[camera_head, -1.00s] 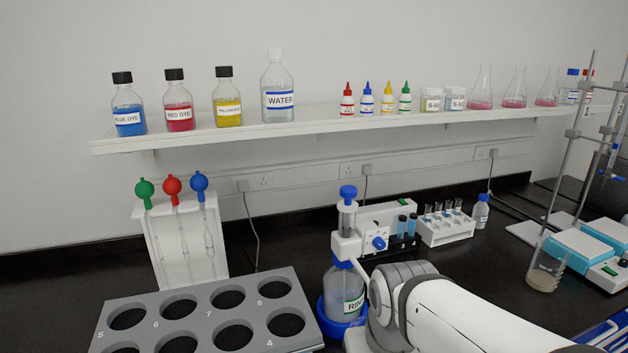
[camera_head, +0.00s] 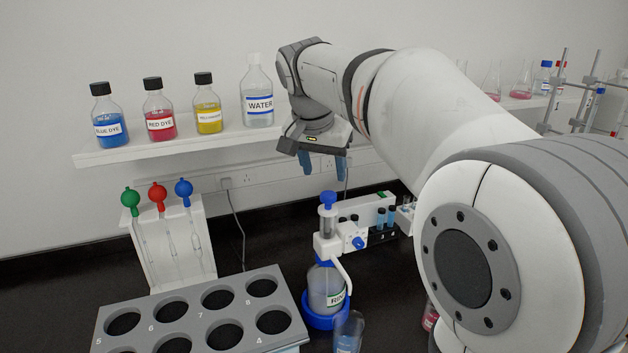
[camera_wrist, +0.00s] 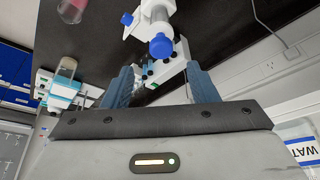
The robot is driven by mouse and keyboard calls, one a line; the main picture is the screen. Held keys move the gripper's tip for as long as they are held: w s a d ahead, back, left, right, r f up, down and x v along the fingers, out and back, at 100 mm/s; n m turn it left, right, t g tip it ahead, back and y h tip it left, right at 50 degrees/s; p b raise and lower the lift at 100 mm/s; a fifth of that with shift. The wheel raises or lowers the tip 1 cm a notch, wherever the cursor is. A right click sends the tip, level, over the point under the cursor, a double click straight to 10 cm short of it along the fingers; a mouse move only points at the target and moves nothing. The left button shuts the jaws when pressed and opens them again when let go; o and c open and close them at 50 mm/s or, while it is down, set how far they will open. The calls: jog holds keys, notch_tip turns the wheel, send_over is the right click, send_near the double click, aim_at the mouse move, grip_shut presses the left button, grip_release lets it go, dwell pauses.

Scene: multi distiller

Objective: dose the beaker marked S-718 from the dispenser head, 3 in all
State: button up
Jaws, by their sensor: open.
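The dispenser is a bottle (camera_head: 326,287) with a white head (camera_head: 330,243) and a blue-topped plunger (camera_head: 328,199). It stands in a blue base. The plunger's blue top also shows in the wrist view (camera_wrist: 161,46), beyond and between my fingertips. My gripper (camera_head: 323,165) points down, open and empty, above the plunger and apart from it. A clear glass vessel (camera_head: 348,333) stands in front of the dispenser, near the spout side. Its contents look bluish. No S-718 mark can be read, so I cannot tell whether it is that beaker.
A grey rack (camera_head: 190,312) with numbered holes stands left of the dispenser. A pipette stand (camera_head: 168,245) is behind it. The shelf (camera_head: 170,148) holds dye bottles and a water bottle (camera_head: 257,95) close to my wrist. My arm hides much of the right side.

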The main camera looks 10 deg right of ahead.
aim_at(328, 194)
jog(key=x, duration=0.7)
jog(key=shift+w+d+f+p, duration=0.15)
jog(key=shift+w+p, duration=0.15)
grip_shut()
dwell(0.4)
